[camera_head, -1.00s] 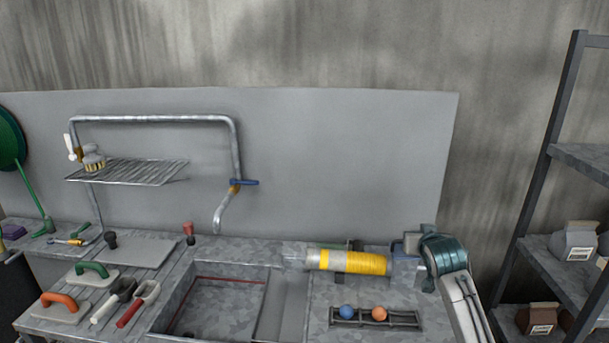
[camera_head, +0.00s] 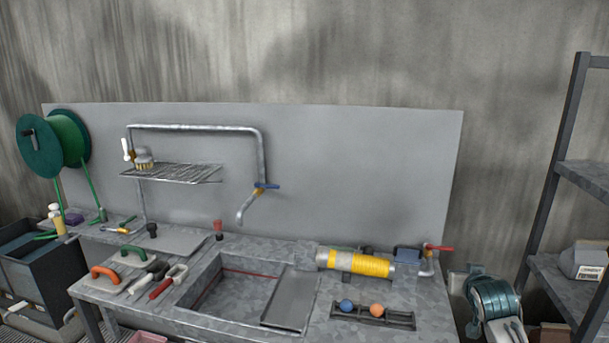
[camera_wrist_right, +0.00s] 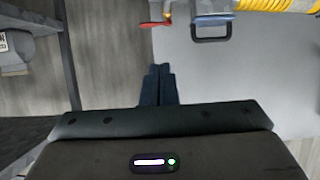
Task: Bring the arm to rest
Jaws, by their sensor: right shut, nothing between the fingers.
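My left gripper is not in view.
A red-handled tap (camera_head: 438,248) stands at the bench's right end. A blue part (camera_head: 407,254) sits beside the cylinder. A rack with a blue and an orange ball (camera_head: 376,310) is in front. A dark shelf unit (camera_head: 552,180) stands right of my arm.

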